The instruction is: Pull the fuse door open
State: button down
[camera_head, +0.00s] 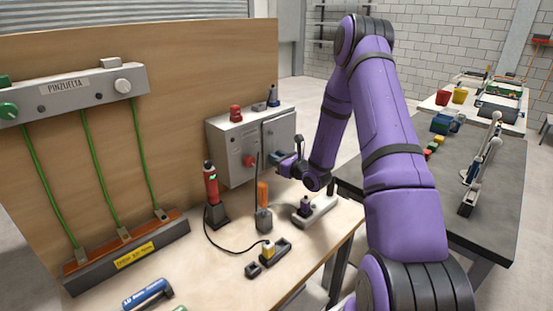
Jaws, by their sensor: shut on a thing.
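A grey cabinet (231,139) is mounted at the right end of the wooden back panel. The fuse door (279,130) is the lighter grey panel on the right part of its front. It looks slightly angled from the cabinet front, but I cannot tell how far it stands open. My gripper (281,161) is at the lower edge of this door, shut on what seems to be its handle. The fingers and wrist hide the handle and the lower part of the door.
A red tester (211,184) in a black stand, an orange-handled tool (262,193) and a power strip (315,210) stand on the bench below the cabinet. A black cable runs across the bench. A grey table (479,175) with small items is at the right.

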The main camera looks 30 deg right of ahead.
jog(key=s+d+n+g+y, duration=0.6)
jog(key=s+d+n+y, duration=0.1)
jog(key=y, duration=0.3)
jog(key=shift+d+n, duration=0.15)
jog(key=shift+n, duration=0.25)
jog(key=c, duration=0.9)
grip_release()
jog(key=shift+r, duration=0.1)
